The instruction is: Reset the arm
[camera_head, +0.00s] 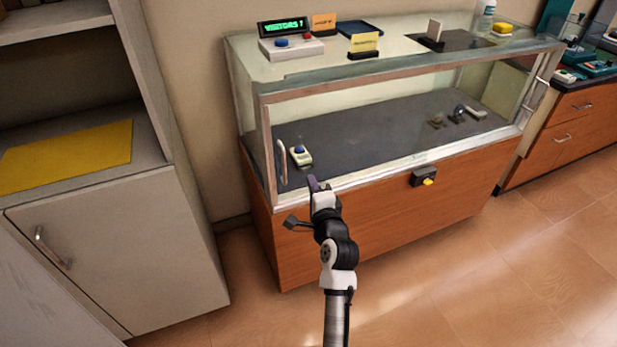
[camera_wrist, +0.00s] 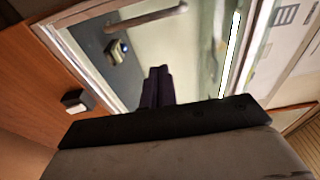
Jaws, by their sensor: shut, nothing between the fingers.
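My gripper (camera_head: 314,183) is at the end of my outstretched arm, in front of the lower left of the glass display case (camera_head: 400,170). Its dark fingers are shut and empty. In the wrist view the closed fingers (camera_wrist: 158,85) point toward the case glass. The wrist view shows that device (camera_wrist: 118,50) too. Whether my fingers touch the glass I cannot tell.
A metal handle (camera_head: 282,163) is left of my gripper. A lit sign (camera_head: 283,27) stands on top. A grey cabinet (camera_head: 110,240) is at left. The floor (camera_head: 480,270) at right is clear.

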